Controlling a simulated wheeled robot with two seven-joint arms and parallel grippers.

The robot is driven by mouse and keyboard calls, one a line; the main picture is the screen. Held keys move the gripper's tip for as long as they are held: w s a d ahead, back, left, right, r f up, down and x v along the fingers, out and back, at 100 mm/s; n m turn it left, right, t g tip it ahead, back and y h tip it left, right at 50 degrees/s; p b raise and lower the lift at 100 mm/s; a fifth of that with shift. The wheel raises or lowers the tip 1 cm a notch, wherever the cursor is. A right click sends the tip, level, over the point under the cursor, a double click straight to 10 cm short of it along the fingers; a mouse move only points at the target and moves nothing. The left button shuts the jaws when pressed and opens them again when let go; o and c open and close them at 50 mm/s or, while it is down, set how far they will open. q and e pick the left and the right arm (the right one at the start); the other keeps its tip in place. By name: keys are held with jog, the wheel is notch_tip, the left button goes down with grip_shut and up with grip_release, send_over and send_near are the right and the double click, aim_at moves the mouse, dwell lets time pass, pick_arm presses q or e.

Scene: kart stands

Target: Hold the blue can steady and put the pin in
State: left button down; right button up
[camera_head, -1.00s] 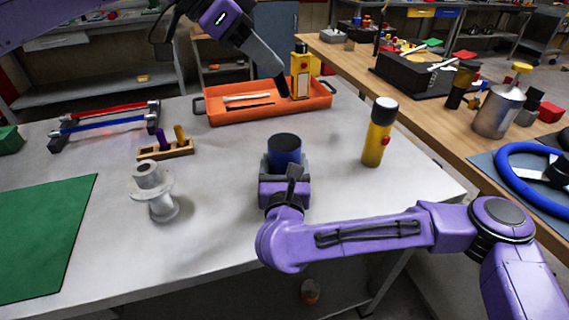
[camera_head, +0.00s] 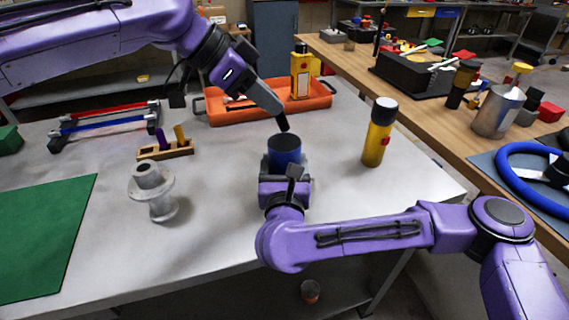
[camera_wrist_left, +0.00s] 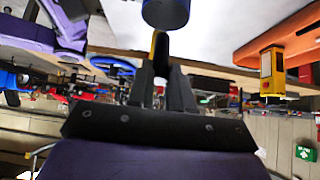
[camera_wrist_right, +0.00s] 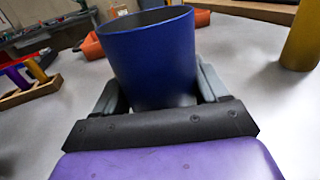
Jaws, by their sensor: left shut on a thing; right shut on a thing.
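The blue can (camera_head: 285,157) stands upright on the grey table, its dark top facing up. My right gripper (camera_wrist_right: 160,98) is shut on its lower part, one finger on each side. My left gripper (camera_head: 282,121) points down at a slant just above the can, apart from it. In the left wrist view its fingers (camera_wrist_left: 163,70) are shut on a small dark thing, likely the pin; its shape is mostly hidden. The can (camera_wrist_left: 165,12) shows just beyond them. A wooden rack (camera_head: 166,152) at the left holds a purple and a yellow peg.
An orange tray (camera_head: 225,115) with a yellow box (camera_head: 300,75) lies behind the can. A yellow flashlight (camera_head: 378,135) stands to the right. A grey flanged spool (camera_head: 153,195) and a green mat (camera_head: 40,235) are on the left.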

pick_arm(q)
jog(key=shift+f, duration=3)
jog(key=c, duration=0.9)
grip_release()
jog(key=shift+c, duration=0.2)
jog(key=v, duration=1.2)
jog(key=shift+w, duration=0.1)
pick_arm(e)
jog(key=o, duration=1.1)
